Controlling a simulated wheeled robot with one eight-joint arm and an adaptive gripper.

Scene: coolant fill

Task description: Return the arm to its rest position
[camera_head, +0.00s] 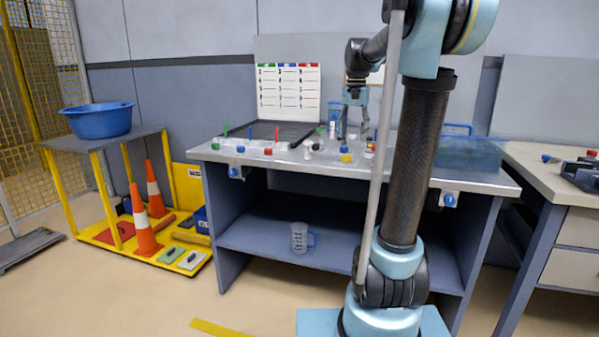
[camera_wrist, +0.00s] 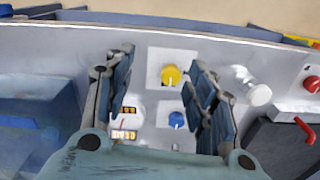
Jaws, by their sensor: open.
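My gripper (camera_head: 353,132) hangs above the workbench (camera_head: 300,160) in the head view, fingers pointing down. In the wrist view my gripper (camera_wrist: 162,62) shows its two dark jointed fingers spread apart, with nothing held between them. Beyond the gap between them, a yellow knob (camera_wrist: 171,76) and a blue knob (camera_wrist: 177,119) sit on light plates on the bench top. My arm rises in front of the bench and is bent, hiding part of the bench.
A blue translucent bin (camera_head: 468,152) stands at the bench's right end, and a dark tray (camera_head: 270,133) at its left. A chart (camera_head: 288,92) stands behind. A measuring jug (camera_head: 300,238) sits on the lower shelf. A yellow cart with orange cones (camera_head: 142,222) stands left. The floor between is open.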

